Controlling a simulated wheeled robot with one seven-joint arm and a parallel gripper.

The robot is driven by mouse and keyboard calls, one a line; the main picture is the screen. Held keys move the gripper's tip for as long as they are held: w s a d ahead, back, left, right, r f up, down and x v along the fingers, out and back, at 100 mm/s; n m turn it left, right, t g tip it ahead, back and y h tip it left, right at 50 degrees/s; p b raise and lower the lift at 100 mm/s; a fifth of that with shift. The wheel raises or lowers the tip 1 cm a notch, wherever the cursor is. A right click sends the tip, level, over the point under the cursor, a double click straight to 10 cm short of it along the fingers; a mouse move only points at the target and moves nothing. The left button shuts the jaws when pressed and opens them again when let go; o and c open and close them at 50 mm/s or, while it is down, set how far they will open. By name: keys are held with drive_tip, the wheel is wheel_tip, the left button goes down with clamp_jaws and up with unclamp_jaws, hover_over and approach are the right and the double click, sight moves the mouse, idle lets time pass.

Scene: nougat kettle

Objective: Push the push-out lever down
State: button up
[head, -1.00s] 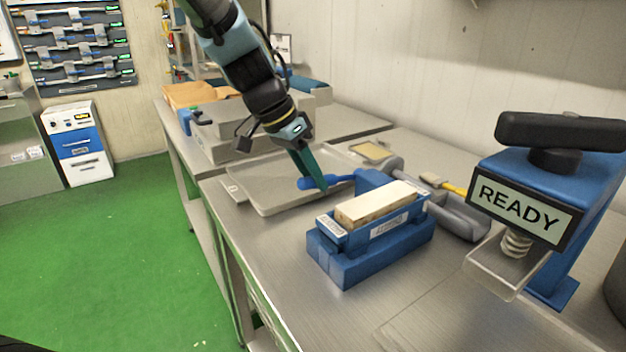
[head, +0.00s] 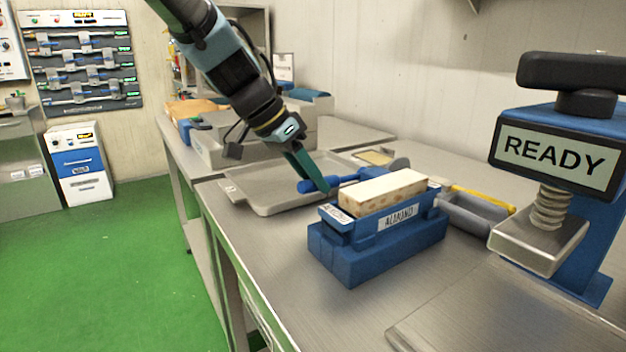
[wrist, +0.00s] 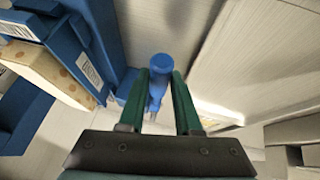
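A blue push-out lever (head: 322,185) with a rounded knob sticks out to the left behind a blue mould (head: 378,247) labelled ALMOND. It looks close to level in the head view. A cream nougat block (head: 385,192) sits raised on top of the mould. My gripper (head: 314,178) reaches down from the upper left to the lever's handle. In the wrist view the lever's knob (wrist: 163,64) shows between and just beyond the two green fingertips (wrist: 160,75). The fingers are apart; I cannot tell whether either touches the lever.
A grey tray (head: 265,201) lies behind and left of the lever. A press (head: 558,153) with a READY sign stands at the right. A grey scoop-like tool (head: 470,214) and a yellow-handled tool (head: 485,198) lie behind the mould. The steel bench (head: 270,262) is clear at the front left.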

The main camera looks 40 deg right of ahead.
drive_tip(key=o, duration=0.4)
drive_tip(key=v, duration=1.1)
drive_tip(key=shift+w+f, duration=0.1)
drive_tip(key=shift+f, duration=0.05)
drive_tip(key=w+a+f+n+t+y+p, duration=0.25)
drive_tip(key=w+a+n, duration=0.2)
drive_tip(key=a, duration=0.45)
drive_tip(key=w+a+f+n+t+y+p, duration=0.1)
drive_tip(key=w+a+f+n+p, duration=0.3)
drive_tip(key=a, duration=0.6)
drive_tip(key=a+f+n+p, duration=0.1)
drive_tip(key=a+n, duration=0.1)
drive_tip(key=a, duration=0.3)
drive_tip(key=s+a+f+n+y+p, duration=0.1)
drive_tip(key=a+f+n, duration=0.1)
drive_tip(key=a, duration=0.3)
drive_tip(key=s+a+f+n+y+p, duration=0.1)
drive_tip(key=a+n, duration=0.3)
drive_tip(key=a, duration=0.1)
drive_tip(key=shift+f+y, duration=0.25)
drive_tip(key=shift+f, duration=0.05)
